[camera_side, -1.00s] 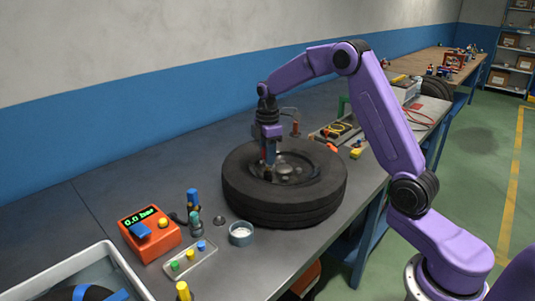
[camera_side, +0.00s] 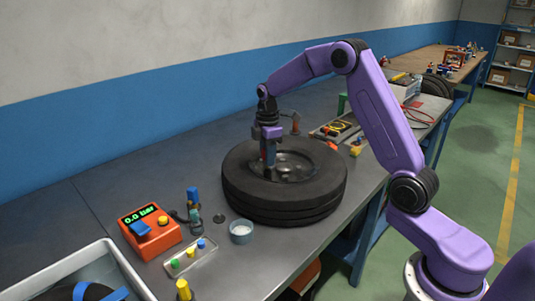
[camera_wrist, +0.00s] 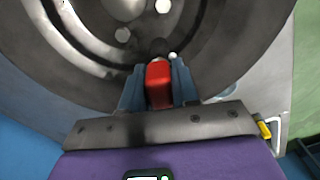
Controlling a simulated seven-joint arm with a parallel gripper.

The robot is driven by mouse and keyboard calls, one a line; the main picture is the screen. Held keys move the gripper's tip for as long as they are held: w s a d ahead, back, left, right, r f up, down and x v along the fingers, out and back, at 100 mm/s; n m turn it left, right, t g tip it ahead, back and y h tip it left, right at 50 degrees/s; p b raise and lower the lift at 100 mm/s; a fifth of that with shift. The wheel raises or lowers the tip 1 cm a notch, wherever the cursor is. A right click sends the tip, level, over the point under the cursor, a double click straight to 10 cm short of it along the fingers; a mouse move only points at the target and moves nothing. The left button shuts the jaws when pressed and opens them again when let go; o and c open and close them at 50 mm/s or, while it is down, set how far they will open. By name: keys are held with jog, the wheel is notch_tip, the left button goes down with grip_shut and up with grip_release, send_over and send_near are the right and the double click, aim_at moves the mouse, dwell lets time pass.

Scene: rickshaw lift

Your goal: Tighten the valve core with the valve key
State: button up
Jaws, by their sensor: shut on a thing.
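My gripper (camera_side: 268,158) points down over the left part of the wheel rim in the side view. It is shut on the red-handled valve key (camera_wrist: 158,84), which sits between its two blue-grey fingers in the wrist view. The dark lower end of the key reaches toward the rim, close to a small pale spot on it. The black tyre (camera_side: 285,205) lies flat on the bench. The valve core cannot be made out, and I cannot tell whether the key touches it.
An orange gauge box (camera_side: 150,233) reading 0.0 bar, a tray of coloured caps (camera_side: 190,258) and a small round cup (camera_side: 241,232) stand left of the tyre. A grey bin (camera_side: 110,262) is at the front left.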

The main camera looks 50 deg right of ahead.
jog(key=shift+f, duration=0.8)
dwell(0.6)
jog(key=m, duration=1.8)
